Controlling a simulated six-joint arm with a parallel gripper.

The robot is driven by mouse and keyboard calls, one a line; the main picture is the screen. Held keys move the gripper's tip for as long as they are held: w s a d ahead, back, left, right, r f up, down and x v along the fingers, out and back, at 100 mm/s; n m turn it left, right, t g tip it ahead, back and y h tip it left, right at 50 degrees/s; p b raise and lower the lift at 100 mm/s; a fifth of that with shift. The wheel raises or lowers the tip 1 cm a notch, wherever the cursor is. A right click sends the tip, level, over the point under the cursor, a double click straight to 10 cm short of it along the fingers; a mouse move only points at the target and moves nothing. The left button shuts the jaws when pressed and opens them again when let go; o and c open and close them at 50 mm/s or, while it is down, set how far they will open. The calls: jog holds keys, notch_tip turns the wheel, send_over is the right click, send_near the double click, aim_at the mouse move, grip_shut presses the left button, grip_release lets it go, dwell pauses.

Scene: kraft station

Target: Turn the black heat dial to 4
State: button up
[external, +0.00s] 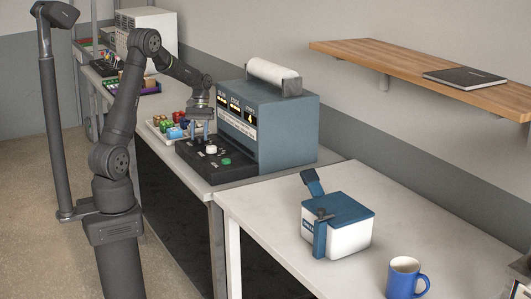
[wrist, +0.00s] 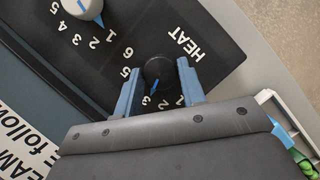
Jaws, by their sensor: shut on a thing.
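The black heat dial (wrist: 159,72) sits on the black control panel (wrist: 110,75) beside the white HEAT label. My gripper (wrist: 160,86) is shut on it, with one blue finger on each side. The dial's blue pointer aims down and slightly left in the wrist view, toward my gripper's body. The 5 and 6 show left of the dial and low numbers show at its lower right. The number at the pointer is not clear. In the external view my gripper (external: 199,130) points down at the panel, and the dial is hard to make out there.
The blue machine (external: 270,125) with lit displays rises behind. A tray of colored items (external: 163,128) stands close by, left of the panel.

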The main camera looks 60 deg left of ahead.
jog(key=shift+m+g, duration=0.3)
jog(key=shift+m, duration=0.8)
jog(key=shift+y, duration=0.3)
jog(key=o, duration=1)
jog(key=shift+s+d+r+v, duration=0.2)
jog(key=shift+s+d+v, duration=0.1)
jog(key=shift+v, duration=1.6)
jog(key=shift+s+d+r+v, duration=0.15)
jog(key=shift+s+d+v, duration=0.15)
jog(key=shift+v, duration=1.65)
jog(key=shift+s+d+r+v, duration=0.2)
jog(key=shift+s+d+v, duration=0.1)
jog(key=shift+v, duration=1.6)
